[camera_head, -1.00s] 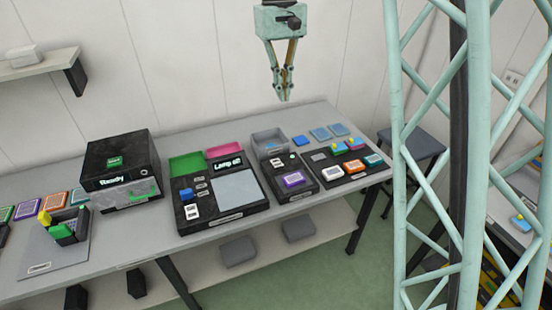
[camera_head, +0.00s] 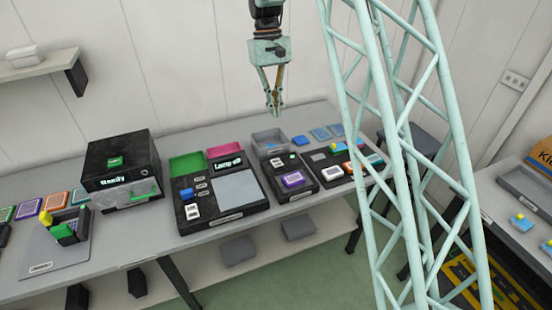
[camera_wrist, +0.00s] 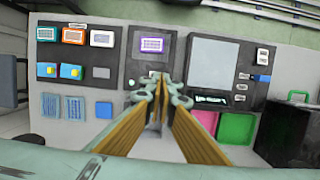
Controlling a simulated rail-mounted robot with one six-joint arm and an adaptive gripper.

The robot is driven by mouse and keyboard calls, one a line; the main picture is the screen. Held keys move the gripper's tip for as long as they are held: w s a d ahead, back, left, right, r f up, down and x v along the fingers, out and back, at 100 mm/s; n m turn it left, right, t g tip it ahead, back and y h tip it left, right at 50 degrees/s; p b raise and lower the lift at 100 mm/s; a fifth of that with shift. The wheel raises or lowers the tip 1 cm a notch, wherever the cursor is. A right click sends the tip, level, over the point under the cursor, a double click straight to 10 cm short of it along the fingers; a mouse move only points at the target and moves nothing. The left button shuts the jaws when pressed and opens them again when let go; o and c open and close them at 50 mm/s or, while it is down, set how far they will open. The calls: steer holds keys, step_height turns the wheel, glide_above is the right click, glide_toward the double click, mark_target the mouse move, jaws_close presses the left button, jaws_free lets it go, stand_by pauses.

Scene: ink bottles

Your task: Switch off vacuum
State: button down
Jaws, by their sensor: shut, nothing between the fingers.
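My gripper (camera_head: 274,113) hangs fingers-down above the back of the table, shut and empty. Its long fingers also fill the lower middle of the wrist view (camera_wrist: 157,112). Below and in front of it is a small black unit (camera_head: 303,190) carrying a purple-labelled block (camera_head: 292,180) and a small green light (camera_head: 292,155). The same unit shows in the wrist view (camera_wrist: 150,64). A grey open bin (camera_head: 268,138) adjoins its back. I cannot tell for certain which device is the vacuum. The fingers hide part of the bin and unit in the wrist view.
A black panel with a "Lamp off" display (camera_head: 228,162) stands left, with green (camera_head: 187,165) and pink trays behind. A "Ready" box (camera_head: 118,165) stands further left. A black tray (camera_head: 340,175) holds coloured blocks at right, partly behind my lattice column.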

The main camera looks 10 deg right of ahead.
steer(key=g, duration=0.1)
glide_above(276, 165)
steer(key=w, duration=0.5)
step_height(276, 165, down, 10)
steer(key=shift+a, duration=0.2)
steer(key=shift+b+x, duration=0.4)
steer(key=shift+x, duration=6.6)
steer(key=shift+f, duration=0.1)
